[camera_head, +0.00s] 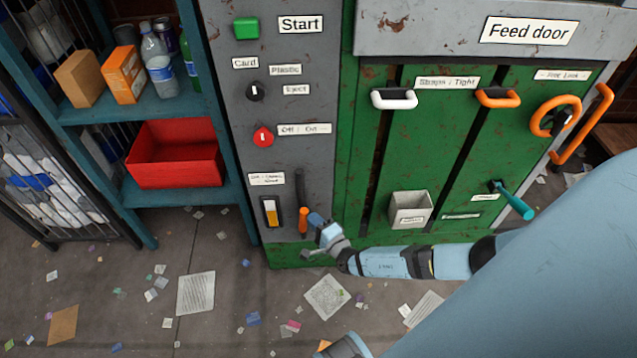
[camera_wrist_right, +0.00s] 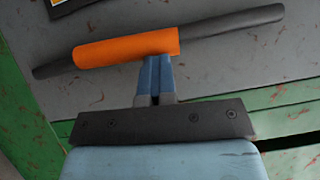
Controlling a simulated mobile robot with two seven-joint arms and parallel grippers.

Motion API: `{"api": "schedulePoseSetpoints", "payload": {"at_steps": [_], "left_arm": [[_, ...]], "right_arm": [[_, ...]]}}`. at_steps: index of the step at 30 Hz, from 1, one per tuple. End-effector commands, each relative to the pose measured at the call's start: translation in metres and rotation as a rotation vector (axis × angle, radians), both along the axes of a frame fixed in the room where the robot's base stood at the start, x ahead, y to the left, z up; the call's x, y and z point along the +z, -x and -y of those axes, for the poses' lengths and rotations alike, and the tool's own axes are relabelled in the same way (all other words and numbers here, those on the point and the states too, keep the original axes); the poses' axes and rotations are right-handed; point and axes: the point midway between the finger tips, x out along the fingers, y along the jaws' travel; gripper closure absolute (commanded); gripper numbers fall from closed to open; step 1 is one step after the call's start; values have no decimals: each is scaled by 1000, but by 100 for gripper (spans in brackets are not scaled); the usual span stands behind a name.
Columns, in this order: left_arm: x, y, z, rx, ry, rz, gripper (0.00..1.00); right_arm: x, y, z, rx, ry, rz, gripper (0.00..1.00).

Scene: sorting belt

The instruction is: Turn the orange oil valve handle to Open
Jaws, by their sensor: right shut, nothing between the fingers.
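The orange oil valve handle (camera_head: 303,221) is a short sleeve on a dark upright pipe (camera_head: 300,187), low on the grey panel. In the right wrist view the orange handle (camera_wrist_right: 125,47) lies across the picture on its dark rod. My right gripper (camera_head: 315,224) is just right of the handle in the head view. Its blue fingers are shut together and empty. In the right wrist view the fingertips (camera_wrist_right: 157,62) meet the lower edge of the orange sleeve. I cannot tell if they touch it. My left gripper is not in view.
A yellow level gauge (camera_head: 270,212) and a small label (camera_head: 266,179) are beside the pipe. A red knob (camera_head: 263,137) is above. Right are the green panel's grey bin (camera_head: 410,208) and teal lever (camera_head: 515,200). A teal shelf (camera_head: 190,197) stands left. Papers litter the floor.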

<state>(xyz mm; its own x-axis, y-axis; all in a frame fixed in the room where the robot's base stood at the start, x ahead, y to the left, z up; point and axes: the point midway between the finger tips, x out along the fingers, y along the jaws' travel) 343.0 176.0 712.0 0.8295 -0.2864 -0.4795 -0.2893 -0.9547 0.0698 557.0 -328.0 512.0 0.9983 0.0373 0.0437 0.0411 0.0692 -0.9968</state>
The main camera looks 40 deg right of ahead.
Motion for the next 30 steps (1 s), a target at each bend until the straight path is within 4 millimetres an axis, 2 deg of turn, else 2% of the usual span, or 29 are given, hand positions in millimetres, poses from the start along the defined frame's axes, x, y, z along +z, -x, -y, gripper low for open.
{"api": "schedulePoseSetpoints", "payload": {"at_steps": [1, 23, 30], "left_arm": [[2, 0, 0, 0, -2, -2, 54], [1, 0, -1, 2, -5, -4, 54], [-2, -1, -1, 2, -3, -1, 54]], "right_arm": [[4, -3, -1, -2, -1, 6, 100], [5, -6, -5, -1, -4, 8, 100], [4, -9, 4, -1, -3, 8, 100]]}}
